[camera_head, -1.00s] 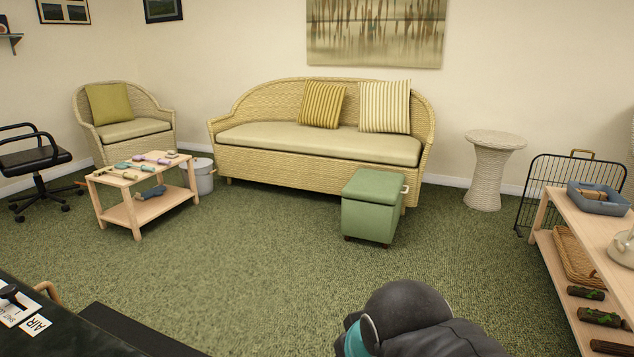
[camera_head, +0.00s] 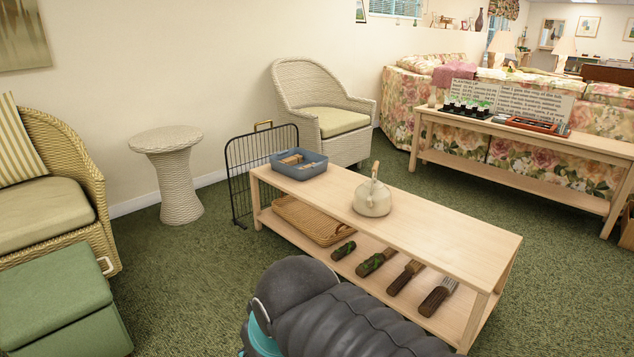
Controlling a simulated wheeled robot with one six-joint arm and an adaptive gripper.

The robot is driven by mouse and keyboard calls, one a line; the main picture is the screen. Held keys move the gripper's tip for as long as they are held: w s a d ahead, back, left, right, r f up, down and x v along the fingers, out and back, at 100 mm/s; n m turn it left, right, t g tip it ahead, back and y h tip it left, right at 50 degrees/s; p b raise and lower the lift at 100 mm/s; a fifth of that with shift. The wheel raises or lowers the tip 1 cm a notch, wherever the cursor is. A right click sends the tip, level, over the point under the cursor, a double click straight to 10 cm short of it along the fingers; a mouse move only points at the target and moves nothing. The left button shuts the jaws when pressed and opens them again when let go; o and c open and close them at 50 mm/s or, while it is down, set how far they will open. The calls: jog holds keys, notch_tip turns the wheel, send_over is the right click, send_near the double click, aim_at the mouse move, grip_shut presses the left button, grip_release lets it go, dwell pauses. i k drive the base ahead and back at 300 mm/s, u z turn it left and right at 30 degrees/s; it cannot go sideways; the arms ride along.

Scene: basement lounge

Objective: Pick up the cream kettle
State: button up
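The cream kettle (camera_head: 372,199) stands upright on the top of a low light-wood table (camera_head: 440,238), near the middle of the picture. It has a rounded body and a handle rising above it. A dark, ribbed part of my own arm crosses the bottom of the view, in front of the table's near side. My gripper is not in view. Nothing is seen touching the kettle.
A blue-grey tray (camera_head: 299,166) with small items stands left of the kettle. The lower shelf holds a wicker basket (camera_head: 309,220) and several brushes or logs. A black wire rack (camera_head: 238,180) stands at the table's left end. Green carpet (camera_head: 185,275) is clear to the left.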

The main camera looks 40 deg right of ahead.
aim_at(373, 190)
jog(key=z, duration=1.05)
jog(key=i, duration=1.15)
jog(key=z, duration=0.95)
jog(key=i, duration=0.2)
